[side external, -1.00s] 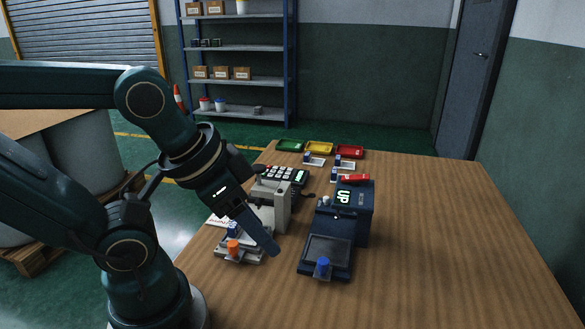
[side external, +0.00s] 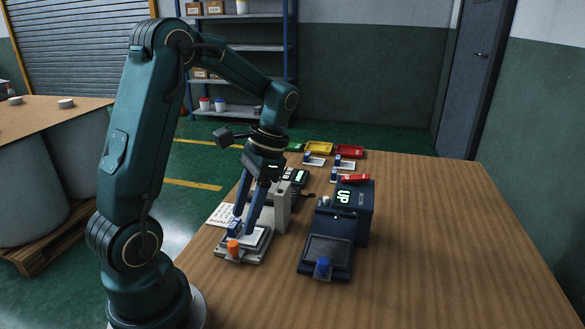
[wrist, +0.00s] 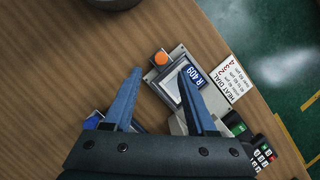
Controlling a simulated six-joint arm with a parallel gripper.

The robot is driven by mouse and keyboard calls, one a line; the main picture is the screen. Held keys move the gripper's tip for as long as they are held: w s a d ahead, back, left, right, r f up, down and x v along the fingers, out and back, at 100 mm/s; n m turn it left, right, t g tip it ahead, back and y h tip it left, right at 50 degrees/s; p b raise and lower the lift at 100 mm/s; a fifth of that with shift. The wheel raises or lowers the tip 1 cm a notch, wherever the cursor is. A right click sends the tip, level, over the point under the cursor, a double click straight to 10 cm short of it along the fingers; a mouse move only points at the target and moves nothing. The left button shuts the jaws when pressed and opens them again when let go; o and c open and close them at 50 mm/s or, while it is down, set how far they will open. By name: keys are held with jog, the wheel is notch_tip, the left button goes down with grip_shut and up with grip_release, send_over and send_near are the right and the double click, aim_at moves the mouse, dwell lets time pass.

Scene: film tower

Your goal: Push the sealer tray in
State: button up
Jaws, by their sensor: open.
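A light grey machine (side external: 276,207) stands at the table's left side, with a low tray (side external: 254,257) in front bearing an orange knob (side external: 233,248). The knob also shows in the wrist view (wrist: 161,58). A flat packet with a blue label reading "IR 409" (wrist: 195,73) lies on this tray. A dark blue machine (side external: 360,213) with a green "UP" display has a front tray (side external: 328,250) with a blue knob (side external: 323,266). My gripper (side external: 243,222) is open and empty, pointing down over the grey machine's tray. Its fingers partly hide the tray and packet.
A "HEAT DIAL" paper (wrist: 233,80) lies beside the grey machine. A dark keypad (side external: 295,177) stands behind it. Green, yellow (side external: 319,148) and red (side external: 349,151) trays sit at the back, with small pieces before them. The table's right side is clear.

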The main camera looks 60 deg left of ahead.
aim_at(233, 243)
jog(key=shift+s+a+f, duration=0.2)
jog(key=shift+s+f, duration=0.15)
jog(key=shift+f, duration=0.3)
jog(key=shift+x, duration=2.3)
jog(key=shift+s, duration=0.1)
grip_shut()
jog(key=shift+d+r, duration=0.1)
